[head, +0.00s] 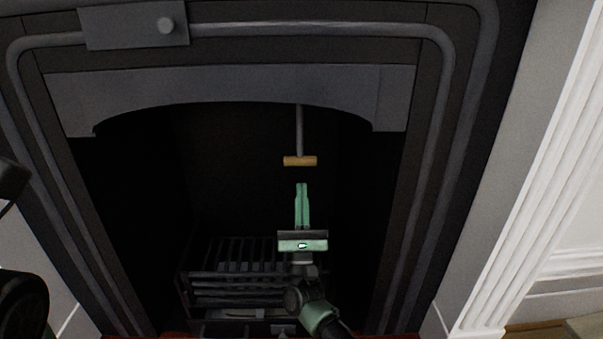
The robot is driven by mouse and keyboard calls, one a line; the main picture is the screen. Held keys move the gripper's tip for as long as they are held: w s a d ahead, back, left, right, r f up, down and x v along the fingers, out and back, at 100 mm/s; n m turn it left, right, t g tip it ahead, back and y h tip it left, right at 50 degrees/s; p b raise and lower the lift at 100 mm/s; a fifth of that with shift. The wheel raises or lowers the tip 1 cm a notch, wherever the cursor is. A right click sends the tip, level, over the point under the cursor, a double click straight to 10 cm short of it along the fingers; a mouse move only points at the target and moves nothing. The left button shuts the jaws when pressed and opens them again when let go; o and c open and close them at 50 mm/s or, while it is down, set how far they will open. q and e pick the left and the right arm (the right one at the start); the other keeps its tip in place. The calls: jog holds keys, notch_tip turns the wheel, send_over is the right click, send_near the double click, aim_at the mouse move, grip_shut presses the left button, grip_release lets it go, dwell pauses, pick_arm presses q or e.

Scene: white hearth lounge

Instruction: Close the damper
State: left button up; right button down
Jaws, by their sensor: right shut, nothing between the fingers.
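The damper handle (300,160) is a short wooden crossbar on a thin grey rod that hangs down from under the hood of the fireplace opening. It is right of the middle in the head view. My right gripper (302,187) is green and points up just below the handle in the picture. Its fingers are together and empty, and a small gap shows between the fingertips and the wooden bar. The damper plate itself is hidden up inside the dark flue. My left gripper is not in view; dark parts of my left arm show at the left edge.
A black fire grate (230,290) stands low in the opening, behind and left of my right arm. A white mantel column (525,150) stands at the right.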

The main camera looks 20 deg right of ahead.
notch_tip(320, 180, up, 6)
jog(key=b, duration=0.2)
jog(key=shift+w+r+b, duration=0.15)
jog(key=shift+w+b, duration=0.15)
jog(key=shift+w, duration=0.1)
jog(key=shift+d, duration=0.1)
